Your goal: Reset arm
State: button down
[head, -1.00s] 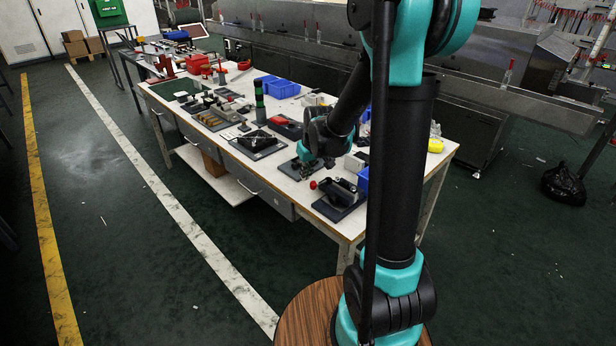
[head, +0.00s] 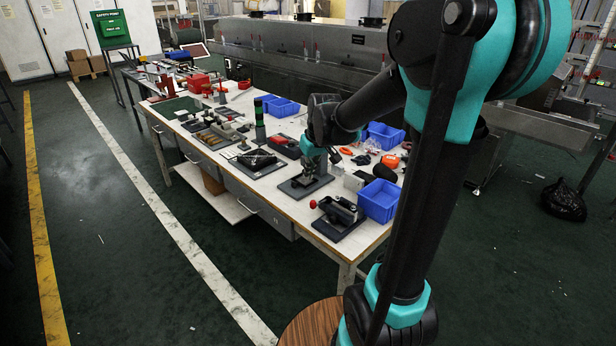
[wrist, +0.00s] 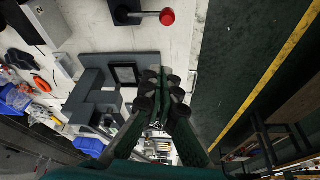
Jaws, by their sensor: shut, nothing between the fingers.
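My gripper (head: 311,168) hangs over the front part of the white workbench (head: 290,212), just above a dark fixture plate (head: 322,184) with a small grey block on it. In the wrist view my gripper (wrist: 164,92) has its dark fingers together and nothing held between them. The grey fixture (wrist: 92,88) shows beside the fingers there. I cannot tell in the head view how large the gap is between the fingertips and the fixture.
A fixture with a red knob (head: 312,204) sits nearer the front. Blue bins (head: 379,201) stand on the right side. A dark green cylinder (head: 259,122) stands farther back. Several other fixtures fill the bench. The floor left of it is clear.

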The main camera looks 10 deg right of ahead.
jog(key=s+d+f+m, duration=0.2)
jog(key=s+f, duration=0.3)
jog(key=s, duration=0.5)
jog(key=s+d+f+m+h, duration=0.1)
jog(key=s+d+f, duration=0.3)
jog(key=s, duration=0.7)
jog(key=shift+d+f+m+t, duration=0.35)
jog(key=shift+f+m, duration=0.25)
jog(key=shift+f, duration=0.15)
